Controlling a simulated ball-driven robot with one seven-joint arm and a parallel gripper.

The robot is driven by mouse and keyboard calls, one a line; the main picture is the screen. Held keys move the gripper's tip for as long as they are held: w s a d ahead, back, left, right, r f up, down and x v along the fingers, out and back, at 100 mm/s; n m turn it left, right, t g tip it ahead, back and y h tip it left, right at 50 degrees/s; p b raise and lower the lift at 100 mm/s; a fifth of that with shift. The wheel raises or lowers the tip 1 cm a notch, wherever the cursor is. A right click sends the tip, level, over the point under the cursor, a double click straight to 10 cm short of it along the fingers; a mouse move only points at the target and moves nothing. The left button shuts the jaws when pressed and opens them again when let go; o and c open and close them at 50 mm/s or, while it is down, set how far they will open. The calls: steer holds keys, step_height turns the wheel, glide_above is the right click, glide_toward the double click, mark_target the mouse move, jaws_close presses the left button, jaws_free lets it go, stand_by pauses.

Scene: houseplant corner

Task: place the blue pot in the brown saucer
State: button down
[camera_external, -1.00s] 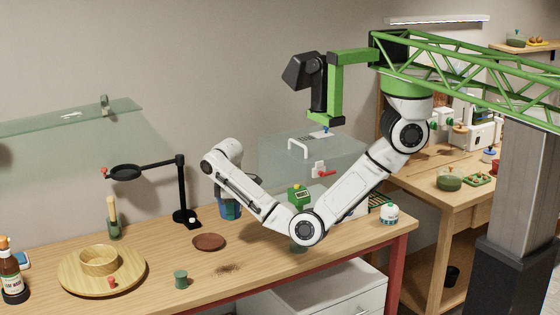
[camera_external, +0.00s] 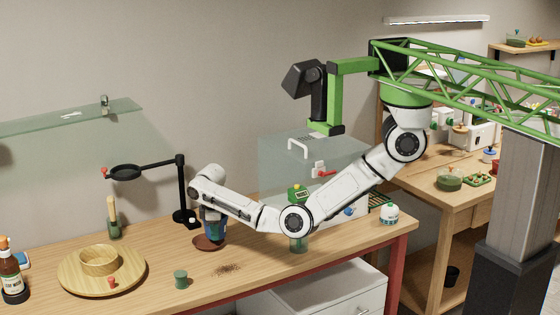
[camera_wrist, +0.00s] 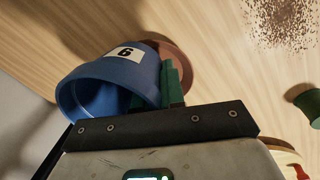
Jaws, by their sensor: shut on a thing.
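The blue pot (camera_external: 216,232), with a white label marked 6 in the wrist view (camera_wrist: 112,82), is held by my gripper (camera_wrist: 171,84). The green fingers are shut on its wall. In the external view my gripper (camera_external: 213,211) is partly hidden by my own wrist. The brown saucer (camera_external: 200,244) lies on the bench, and the pot overlaps its right part. In the wrist view the saucer (camera_wrist: 181,58) shows beyond the pot and is partly hidden by it. I cannot tell whether the pot touches the saucer.
A small green pot (camera_external: 181,279) and scattered soil (camera_external: 227,270) are in front. A round wooden tray (camera_external: 72,284) with a wooden bowl is at left.

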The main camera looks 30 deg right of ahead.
steer(key=shift+f, duration=0.4)
steer(key=c, duration=1.2)
jaws_free()
steer(key=r, duration=0.4)
steer(key=s+r, duration=0.1)
steer(key=r, duration=0.3)
steer(key=a+r, duration=0.1)
steer(key=r, duration=0.3)
steer(key=shift+s+r+b, duration=0.2)
steer(key=shift+r+b, duration=0.15)
steer(key=shift+b, duration=0.05)
steer(key=shift+f, duration=0.1)
